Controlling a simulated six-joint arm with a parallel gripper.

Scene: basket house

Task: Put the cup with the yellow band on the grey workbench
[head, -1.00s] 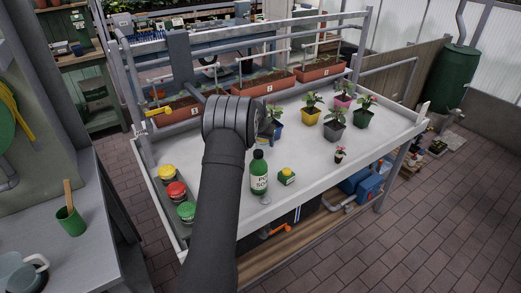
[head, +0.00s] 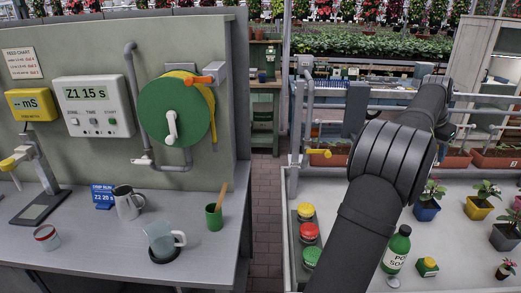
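The grey workbench (head: 120,262) fills the lower left of the head view. A small cup with a red band at its rim (head: 47,238) stands on it at the left. I cannot make out a cup with a yellow band anywhere in this view. My arm reaches up over the white potting table (head: 450,270) on the right. My gripper is not visible; the arm's own links block the view towards its end.
The workbench also holds a metal jug (head: 128,205), a clear jug (head: 163,242), a green pot with a wooden stick (head: 214,217) and a blue sign (head: 103,196). Red, yellow and green lidded jars and a green bottle (head: 396,252) stand on the potting table.

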